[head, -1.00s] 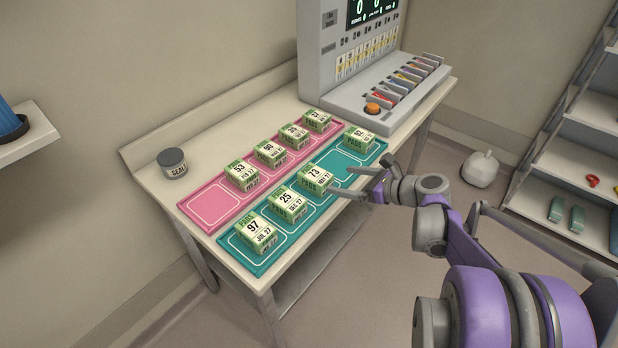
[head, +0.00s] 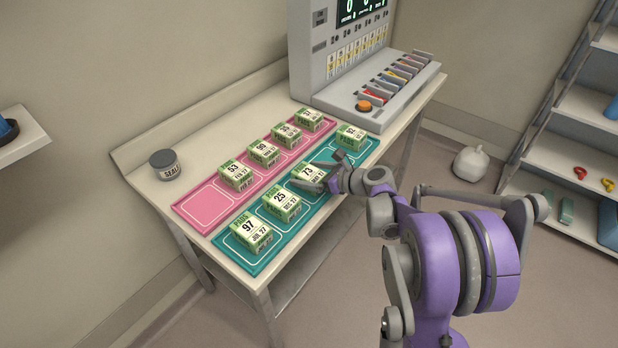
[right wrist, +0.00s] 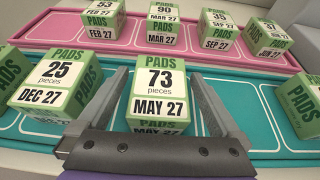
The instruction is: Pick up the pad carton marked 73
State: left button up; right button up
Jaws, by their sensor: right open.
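The pad carton marked 73 (head: 306,173) is a green and white box on the teal mat (head: 263,262). In the right wrist view the carton (right wrist: 160,82) stands upright with "73 pieces, MAY 27" facing up. My right gripper (head: 328,172) is open at this carton. In the right wrist view its two fingers (right wrist: 158,95) lie to the left and right of the carton, with a gap seen on both sides. Whether a finger touches it lower down is hidden. My left gripper is not in view.
On the teal mat, cartons 25 (head: 281,203) and 97 (head: 250,232) stand to the left and another carton (head: 350,137) to the right. Several cartons stand on the pink mat (head: 207,207) behind. A grey machine (head: 365,95) and a jar (head: 166,164) are on the table.

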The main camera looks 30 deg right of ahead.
jog(key=c, duration=1.5)
